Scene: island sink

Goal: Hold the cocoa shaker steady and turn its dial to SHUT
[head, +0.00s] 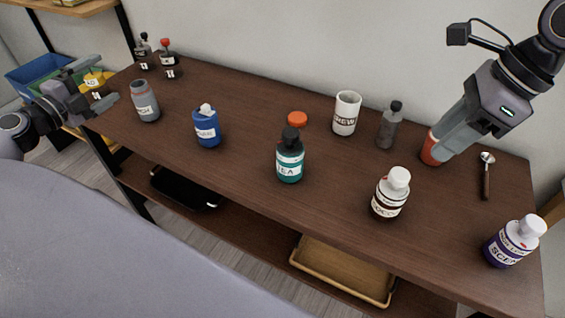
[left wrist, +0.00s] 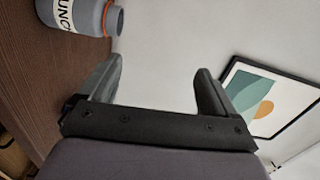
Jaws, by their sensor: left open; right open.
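The cocoa shaker (head: 389,196) stands upright on the table, right of centre in the head view. It is dark brown with a white top and a label that reads "COCO" in part. Its dial setting is too small to read. My left gripper (head: 99,83) is open and empty at the far left, well away from the shaker. Its spread fingers also show in the left wrist view (left wrist: 157,80). My right gripper (head: 438,142) is open, behind and right of the shaker, with its fingers at an orange-red item (head: 430,150) that they partly hide.
A teal bottle (head: 290,160), white mug (head: 346,113), grey bottle (head: 389,126), purple bottle (head: 510,243), spoon (head: 486,178), orange lid (head: 297,119), blue jar (head: 207,128) and grey shaker (head: 145,102) stand or lie around. The front edge runs close before the cocoa shaker.

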